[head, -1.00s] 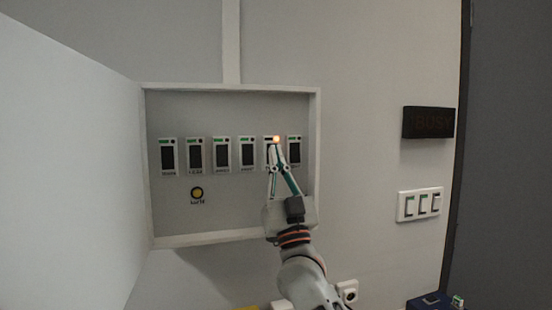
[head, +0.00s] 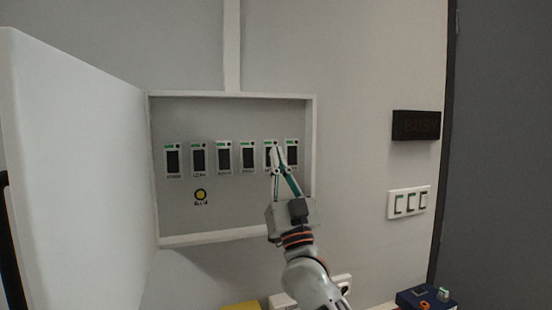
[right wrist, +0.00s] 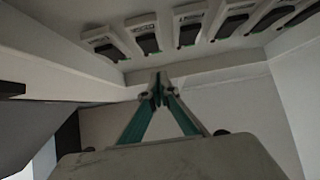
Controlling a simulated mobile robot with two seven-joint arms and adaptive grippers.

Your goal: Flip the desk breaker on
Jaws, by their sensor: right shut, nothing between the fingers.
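An open white breaker box (head: 232,240) on the wall holds a row of dark rocker breakers (head: 223,157) with green strips at their tops. Their small labels are mostly too blurred to read, so I cannot tell which one is marked desk. My right gripper (head: 279,149) is shut and empty, its tips at the upper part of the fifth breaker (head: 268,153) from the left, partly hiding it and its label. Contact is unclear. In the right wrist view the closed fingertips (right wrist: 158,88) are below the breakers (right wrist: 189,33). My left gripper is out of view.
The box's white door (head: 75,170) stands open at the left. A yellow round button (head: 200,194) sits below the breakers. Right of the box are a dark sign (head: 416,125) and a white switch plate (head: 409,202). A blue box (head: 427,299) is at lower right.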

